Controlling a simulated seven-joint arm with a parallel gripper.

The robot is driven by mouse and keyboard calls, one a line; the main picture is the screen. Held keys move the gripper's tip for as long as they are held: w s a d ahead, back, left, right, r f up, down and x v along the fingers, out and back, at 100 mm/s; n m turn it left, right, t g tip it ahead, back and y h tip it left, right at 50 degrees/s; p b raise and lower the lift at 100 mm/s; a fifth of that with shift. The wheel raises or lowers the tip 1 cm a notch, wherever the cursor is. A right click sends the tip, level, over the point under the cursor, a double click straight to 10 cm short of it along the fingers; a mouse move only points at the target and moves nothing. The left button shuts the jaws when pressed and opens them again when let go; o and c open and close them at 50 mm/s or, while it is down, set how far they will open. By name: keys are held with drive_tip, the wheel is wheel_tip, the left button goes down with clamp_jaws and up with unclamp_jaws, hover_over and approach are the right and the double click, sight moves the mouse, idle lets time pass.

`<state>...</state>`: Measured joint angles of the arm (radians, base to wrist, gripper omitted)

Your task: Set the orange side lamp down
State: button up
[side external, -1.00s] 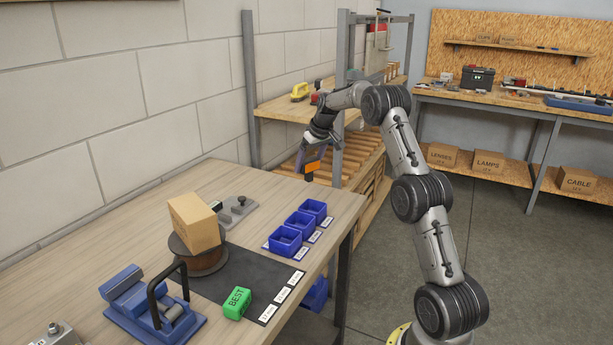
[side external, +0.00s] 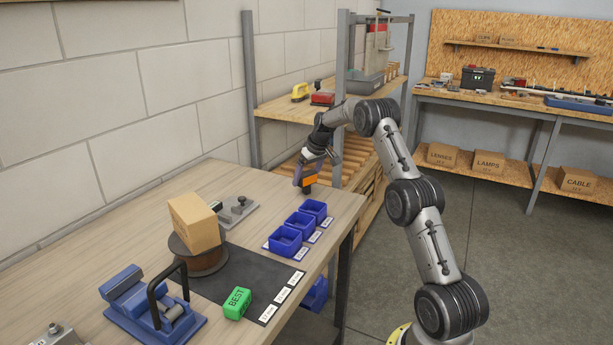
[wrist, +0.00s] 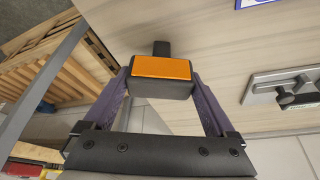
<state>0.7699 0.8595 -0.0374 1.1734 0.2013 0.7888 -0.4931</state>
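The orange side lamp (side external: 309,181) has an orange lens in a dark housing. In the wrist view the lamp (wrist: 161,68) sits between the two purple fingers, lens facing the camera, with a dark stub beyond it. My gripper (side external: 305,172) is shut on it. The gripper holds it at the far end of the wooden workbench (side external: 240,178), beyond the blue bins. The lamp's lower end is close to the bench top; I cannot tell whether it touches.
Several blue bins (side external: 284,240) with labels stand near the bench's right edge. A grey metal fixture (side external: 236,211), a cardboard box (side external: 194,222) on a spool, a blue vise (side external: 150,303) and a green block (side external: 236,303) are also on the bench. Bare wood surrounds the lamp.

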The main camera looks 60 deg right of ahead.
drive_tip(key=shift+o, duration=0.4)
drive_tip(key=shift+r, duration=0.45)
drive_tip(key=v, duration=1)
drive_tip(key=s+a+r+n, duration=0.1)
drive_tip(key=a+r, duration=0.3)
drive_tip(key=a, duration=0.4)
drive_tip(key=s+a+r, duration=0.1)
drive_tip(key=a+r, duration=0.4)
drive_tip(key=a, duration=0.3)
drive_tip(key=s+a+r+n, duration=0.2)
drive_tip(key=s+a, duration=0.6)
drive_tip(key=a, duration=0.5)
drive_tip(key=s+a+f+y, duration=0.1)
drive_tip(key=s+a+f, duration=0.2)
drive_tip(key=s+a, duration=0.3)
drive_tip(key=s+a+f+n+t, duration=0.1)
drive_tip(key=s+a+f, duration=0.2)
drive_tip(key=s, duration=0.9)
drive_tip(key=a, duration=0.3)
drive_tip(key=shift+s+a+f+n+y, duration=0.25)
drive_tip(key=shift+s+f+n+y, duration=0.05)
drive_tip(key=shift+s+f+y, duration=0.1)
